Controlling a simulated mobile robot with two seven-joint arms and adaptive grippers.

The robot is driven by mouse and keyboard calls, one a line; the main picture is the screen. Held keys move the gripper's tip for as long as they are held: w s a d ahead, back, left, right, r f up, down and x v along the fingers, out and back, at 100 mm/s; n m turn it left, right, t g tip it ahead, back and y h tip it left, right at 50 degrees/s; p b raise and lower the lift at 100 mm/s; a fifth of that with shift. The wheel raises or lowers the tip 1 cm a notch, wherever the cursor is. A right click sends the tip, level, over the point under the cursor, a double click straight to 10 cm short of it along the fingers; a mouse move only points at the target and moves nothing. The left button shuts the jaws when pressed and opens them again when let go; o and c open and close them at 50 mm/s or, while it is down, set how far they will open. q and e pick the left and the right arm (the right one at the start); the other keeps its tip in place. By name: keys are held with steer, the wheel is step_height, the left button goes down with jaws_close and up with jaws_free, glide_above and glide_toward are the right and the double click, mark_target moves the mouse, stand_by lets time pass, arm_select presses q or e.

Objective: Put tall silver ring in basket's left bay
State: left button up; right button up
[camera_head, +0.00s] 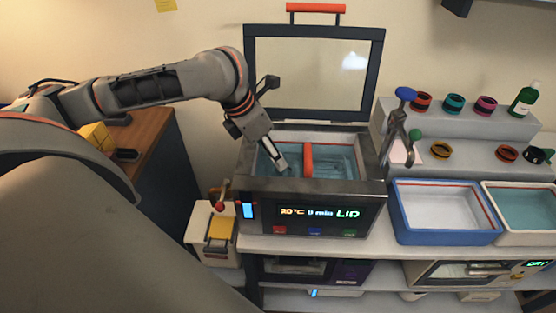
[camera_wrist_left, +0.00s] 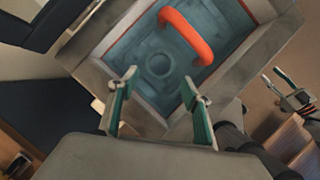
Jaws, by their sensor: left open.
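The basket (camera_head: 309,160) sits in the water-filled tank of a cleaner. Its orange handle (camera_head: 308,158) crosses it between the left and right bays. My left gripper (camera_head: 284,170) points down at the left bay. In the left wrist view, my left gripper (camera_wrist_left: 158,103) is open and empty, its green-padded fingers apart. A faint, round ring shape (camera_wrist_left: 160,65) lies between and beyond the fingertips, inside the left bay; it looks like the tall silver ring, seen from above. My right gripper (camera_wrist_left: 277,80) appears small at the right of the left wrist view, fingers apart and empty.
The cleaner's raised lid (camera_head: 313,75) stands behind the tank. To the right are a blue-rimmed tray (camera_head: 440,236), a second tray (camera_head: 528,240) of water, and a stepped shelf with several coloured rings. A dark stand (camera_head: 398,140) is beside the tank.

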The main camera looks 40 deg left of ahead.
arm_select(q)
steer(key=shift+v, duration=2.1)
